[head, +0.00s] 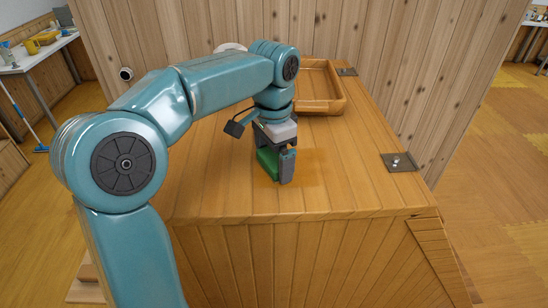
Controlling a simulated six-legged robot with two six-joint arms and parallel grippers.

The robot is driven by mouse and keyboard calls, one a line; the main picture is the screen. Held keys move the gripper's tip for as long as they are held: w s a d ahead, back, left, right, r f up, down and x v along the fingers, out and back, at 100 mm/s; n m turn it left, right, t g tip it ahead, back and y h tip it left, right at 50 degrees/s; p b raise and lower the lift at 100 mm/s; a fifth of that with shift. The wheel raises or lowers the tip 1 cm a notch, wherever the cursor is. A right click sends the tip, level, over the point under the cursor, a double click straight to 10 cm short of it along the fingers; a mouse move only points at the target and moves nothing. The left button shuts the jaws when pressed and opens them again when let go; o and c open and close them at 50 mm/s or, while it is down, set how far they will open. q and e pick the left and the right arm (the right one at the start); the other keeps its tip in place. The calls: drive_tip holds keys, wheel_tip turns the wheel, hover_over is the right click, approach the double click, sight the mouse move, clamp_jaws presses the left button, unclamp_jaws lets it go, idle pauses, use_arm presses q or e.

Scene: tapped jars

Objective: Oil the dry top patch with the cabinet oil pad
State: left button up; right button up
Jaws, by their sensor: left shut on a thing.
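My left gripper (274,170) reaches down over the wooden cabinet top (220,195) and is shut on a green pad (266,162). The pad is low, at or just above the surface; I cannot tell whether it touches. A darker orange-brown patch (308,170) shows on the top around and to the right of the pad. The gripper and pad hide part of this patch. My right gripper is not in view.
A shallow wooden tray (335,92) stands at the back of the top. Metal hinge plates (402,162) lie along the right edge. A plank wall (370,40) rises behind. The front of the top is clear.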

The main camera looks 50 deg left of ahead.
use_arm(q)
drive_tip(key=shift+w+a+r+p, duration=0.1)
drive_tip(key=shift+w+a+p, duration=0.6)
drive_tip(key=shift+a, duration=0.2)
drive_tip(key=shift+w+a+r+p, duration=0.1)
drive_tip(key=shift+w+a+p, duration=0.3)
drive_tip(key=shift+w+a+f, duration=0.25)
drive_tip(key=shift+w+a, duration=0.35)
drive_tip(key=shift+a, duration=0.05)
drive_tip(key=shift+w+a, duration=0.3)
drive_tip(key=shift+a, duration=0.1)
drive_tip(key=shift+a, duration=0.1)
